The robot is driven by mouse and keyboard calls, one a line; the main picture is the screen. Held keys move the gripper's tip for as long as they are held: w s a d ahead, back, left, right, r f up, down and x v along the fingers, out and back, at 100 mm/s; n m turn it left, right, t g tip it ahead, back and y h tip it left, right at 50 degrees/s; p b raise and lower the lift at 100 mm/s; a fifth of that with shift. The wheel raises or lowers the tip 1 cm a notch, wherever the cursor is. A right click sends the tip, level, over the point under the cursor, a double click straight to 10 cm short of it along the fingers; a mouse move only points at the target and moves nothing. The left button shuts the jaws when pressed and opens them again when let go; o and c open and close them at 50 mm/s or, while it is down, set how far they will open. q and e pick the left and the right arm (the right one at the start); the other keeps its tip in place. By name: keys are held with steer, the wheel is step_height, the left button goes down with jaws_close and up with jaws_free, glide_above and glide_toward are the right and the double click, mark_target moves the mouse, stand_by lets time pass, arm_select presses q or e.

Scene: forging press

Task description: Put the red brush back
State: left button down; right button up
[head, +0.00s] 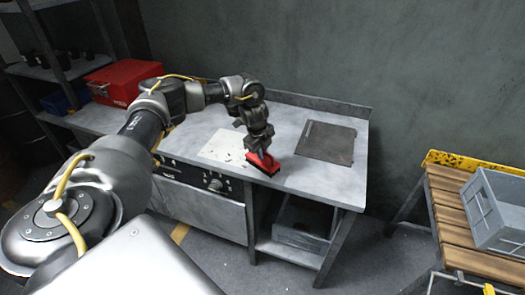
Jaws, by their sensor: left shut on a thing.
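The red brush (264,164) has a red body and a dark underside. My left gripper (261,151) is shut on it from above. The brush is at the front part of the grey workbench (310,182), between a pale, speckled plate (222,148) on its left and a dark square plate (326,142) on its right. I cannot tell whether the brush touches the bench top or is just above it. My right gripper is not in view.
A red toolbox (124,82) and a blue bin (62,102) are at the left. A grey crate (497,208) sits on a wooden-slatted table (450,215) at the right. Another grey box (301,225) stands under the workbench.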

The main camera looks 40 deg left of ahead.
arm_select(q)
steer(key=c, duration=1.5)
jaws_free()
steer(key=shift+f, duration=0.1)
steer(key=shift+o, duration=0.2)
steer(key=shift+r, duration=0.55)
steer(key=r, duration=0.2)
steer(key=s+r+b, duration=0.1)
steer(key=r, duration=0.2)
steer(key=shift+r+b, duration=0.1)
steer(key=shift+b, duration=0.2)
step_height(320, 180, up, 5)
glide_above(259, 161)
steer(key=shift+s+r+p, duration=0.3)
steer(key=shift+r+p, duration=0.1)
steer(key=shift+p, duration=0.15)
